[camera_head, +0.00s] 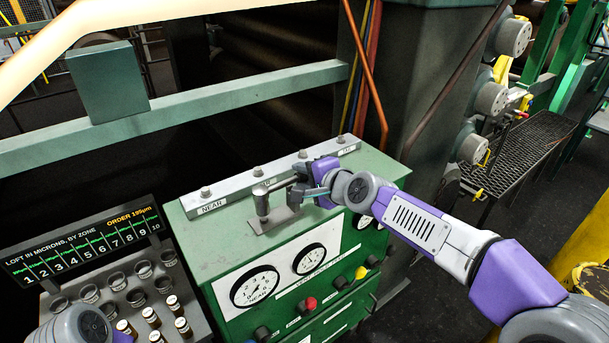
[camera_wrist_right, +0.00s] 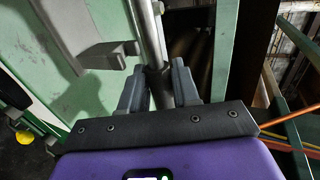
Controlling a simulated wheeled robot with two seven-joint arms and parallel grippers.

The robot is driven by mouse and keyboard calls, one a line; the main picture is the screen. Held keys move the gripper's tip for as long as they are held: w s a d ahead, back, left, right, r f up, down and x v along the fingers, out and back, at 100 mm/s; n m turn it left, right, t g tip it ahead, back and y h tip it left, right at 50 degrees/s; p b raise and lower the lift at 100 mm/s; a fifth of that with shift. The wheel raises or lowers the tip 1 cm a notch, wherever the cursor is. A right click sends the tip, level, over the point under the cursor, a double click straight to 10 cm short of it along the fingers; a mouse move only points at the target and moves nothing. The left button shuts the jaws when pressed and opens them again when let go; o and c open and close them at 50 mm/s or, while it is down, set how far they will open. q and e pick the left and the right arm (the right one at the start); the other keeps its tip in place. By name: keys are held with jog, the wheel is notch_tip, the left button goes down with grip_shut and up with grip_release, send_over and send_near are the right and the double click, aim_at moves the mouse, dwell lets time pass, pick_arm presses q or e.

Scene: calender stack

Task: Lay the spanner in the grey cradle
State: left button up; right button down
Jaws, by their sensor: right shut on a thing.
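The gripper's two dark fingers show in the right wrist view (camera_wrist_right: 158,88), shut on a thin dark thing that I take for the spanner (camera_wrist_right: 157,76). The cradle also shows at the upper left of the right wrist view (camera_wrist_right: 88,32), apart from the fingers. Only my left wrist shows, at the lower left; its gripper is out of frame.
A grey rail (camera_head: 230,198) with bolts and labels runs along the back edge of the cabinet (camera_head: 210,250). Gauges and coloured knobs cover its front. A rack (camera_head: 190,300) of cups and vials and a black display board (camera_head: 85,250) stand at the left. The cabinet's front left top is clear.

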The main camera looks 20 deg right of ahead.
jog(key=shift+f+b, duration=1.4)
jog(key=shift+f, duration=0.1)
dwell(0.8)
jog(key=shift+c, duration=1)
grip_release()
jog(key=shift+s, duration=0.1)
jog(key=shift+b+v, duration=0.3)
jog(key=shift+v, duration=3.6)
